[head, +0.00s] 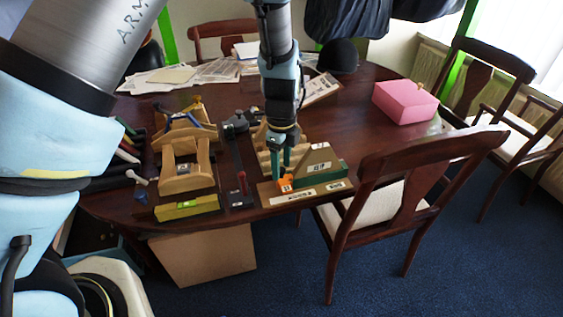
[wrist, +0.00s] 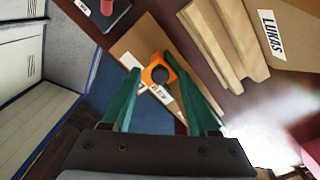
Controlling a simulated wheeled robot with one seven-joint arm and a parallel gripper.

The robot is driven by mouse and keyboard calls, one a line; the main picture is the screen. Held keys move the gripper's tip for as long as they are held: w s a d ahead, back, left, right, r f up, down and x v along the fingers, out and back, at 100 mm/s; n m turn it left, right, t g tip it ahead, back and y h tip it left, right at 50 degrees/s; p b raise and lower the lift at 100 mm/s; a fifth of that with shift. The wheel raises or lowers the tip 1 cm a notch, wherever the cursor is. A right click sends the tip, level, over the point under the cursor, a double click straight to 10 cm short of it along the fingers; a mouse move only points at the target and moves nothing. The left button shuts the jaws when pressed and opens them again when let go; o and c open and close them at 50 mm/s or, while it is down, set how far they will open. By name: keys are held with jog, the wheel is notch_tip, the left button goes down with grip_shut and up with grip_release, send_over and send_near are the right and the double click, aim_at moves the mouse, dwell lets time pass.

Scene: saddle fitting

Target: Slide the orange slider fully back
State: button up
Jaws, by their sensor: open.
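The orange slider (head: 285,184) sits at the left front of a light wooden board (head: 283,199), beside a green block (head: 325,173) that carries a wooden piece. In the wrist view the slider (wrist: 149,75) shows as an orange ring-like piece with a dark opening. My gripper (head: 281,170) points down just above the slider in the head view. In the wrist view its green fingers (wrist: 152,66) are apart, with the slider between or just beyond their tips. I cannot tell whether they touch it.
A pink box (head: 404,101) is at the back right. A chair (head: 421,172) stands close to the table's front right edge.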

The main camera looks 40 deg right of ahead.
jog(key=shift+f, duration=0.15)
jog(key=shift+c, duration=0.2)
grip_shut()
dwell(1.2)
